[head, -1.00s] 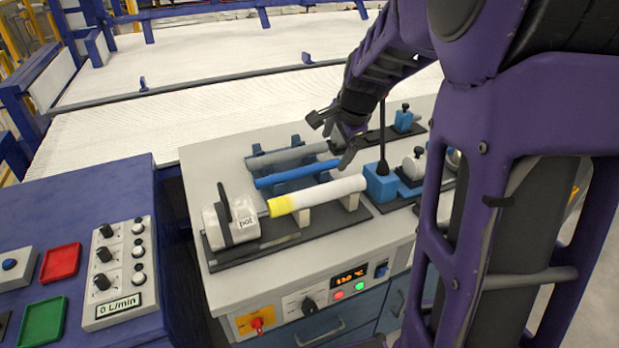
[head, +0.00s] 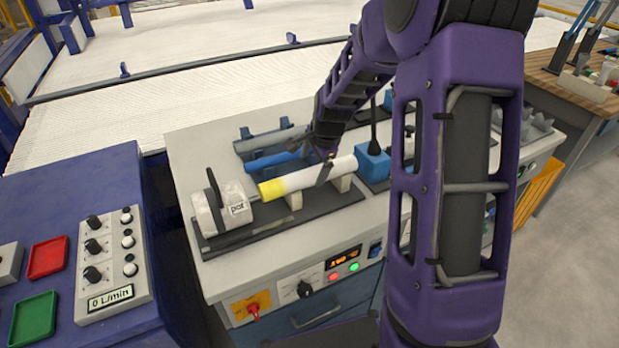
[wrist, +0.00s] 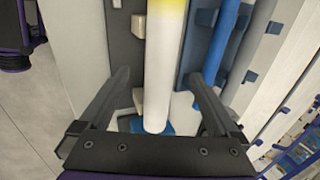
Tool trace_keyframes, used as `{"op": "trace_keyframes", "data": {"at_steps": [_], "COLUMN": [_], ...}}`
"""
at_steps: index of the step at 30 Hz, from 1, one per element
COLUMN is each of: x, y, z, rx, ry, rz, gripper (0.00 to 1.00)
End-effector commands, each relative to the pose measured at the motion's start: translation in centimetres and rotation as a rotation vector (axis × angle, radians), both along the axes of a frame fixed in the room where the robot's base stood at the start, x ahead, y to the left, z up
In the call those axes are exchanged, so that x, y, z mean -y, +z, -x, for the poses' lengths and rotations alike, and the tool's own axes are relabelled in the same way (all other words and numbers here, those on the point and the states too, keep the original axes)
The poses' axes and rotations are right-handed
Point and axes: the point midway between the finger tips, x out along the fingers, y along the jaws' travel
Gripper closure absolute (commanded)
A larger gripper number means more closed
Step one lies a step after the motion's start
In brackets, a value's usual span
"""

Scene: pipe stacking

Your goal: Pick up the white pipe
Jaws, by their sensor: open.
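The white pipe (head: 318,173) lies on small white supports on a dark base in the head view. In the wrist view the pipe (wrist: 164,75) runs lengthwise between the two fingers. My gripper (wrist: 158,88) is open, with one finger on each side of the pipe and a visible gap to each. The other finger is mostly hidden.
A blue pipe (head: 271,162) and a grey pipe (head: 268,143) lie on a rack just behind the white pipe. A blue block with an upright dark rod (head: 373,160) stands close to its right end. A control panel table (head: 75,190) is at left.

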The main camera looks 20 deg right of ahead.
Motion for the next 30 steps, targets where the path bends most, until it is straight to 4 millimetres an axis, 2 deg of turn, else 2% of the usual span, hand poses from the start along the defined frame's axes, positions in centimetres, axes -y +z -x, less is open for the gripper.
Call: {"op": "trace_keyframes", "data": {"at_steps": [5,13,22,23,30], "x": [0.1,0.2,0.1,0.1,0.1], "y": [-1.2,-4.5,-5.0,-5.0,-4.9], "z": [-0.5,-2.0,-2.3,-2.3,-2.2], "rx": [-0.001,0.000,0.002,0.002,0.001], "ry": [0.000,-0.001,0.000,0.000,0.000], "rz": [-0.001,-0.001,0.000,0.000,0.000], "gripper": [0.03,0.03,0.03,0.06,0.49]}}
